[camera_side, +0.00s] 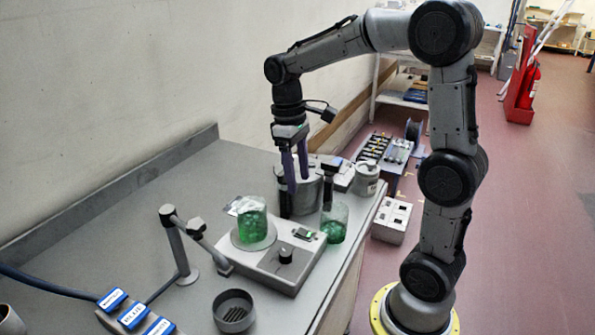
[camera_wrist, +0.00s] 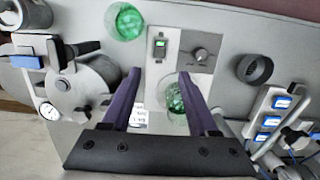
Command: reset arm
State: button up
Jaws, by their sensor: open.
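My gripper (camera_side: 297,182) hangs fingers down above the bench, its two purple fingers apart with nothing between them. In the wrist view the open fingers (camera_wrist: 160,74) reach over the grey stirrer unit. In the side view the stirrer unit (camera_side: 268,268) has a round plate, a knob and a small display. A glass beaker of green contents (camera_side: 252,225) stands on the plate; in the wrist view this beaker (camera_wrist: 176,100) is partly hidden by the right finger. A second green beaker (camera_side: 333,224) stands on the bench right of the unit.
A grey lidded vessel (camera_side: 312,192) stands behind the fingers, with a lidded jar (camera_side: 366,180) farther right. A jointed stand (camera_side: 178,250) rises left of the stirrer. A dark cup (camera_side: 233,312) and blue-labelled items (camera_side: 132,316) are in front. The bench's back left is clear.

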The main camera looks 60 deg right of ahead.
jog(key=shift+r, duration=0.4)
jog(key=s+a+r+n+t, duration=0.1)
jog(key=s+a+r+t, duration=0.3)
jog(key=s+a+r, duration=0.3)
jog(key=s+a+f+m+t, duration=0.1)
jog(key=s+f+t, duration=0.2)
jog(key=s+f, duration=0.2)
jog(key=shift+s+a+f, duration=0.3)
jog(key=shift+s+f, duration=0.1)
jog(key=shift+s, duration=0.5)
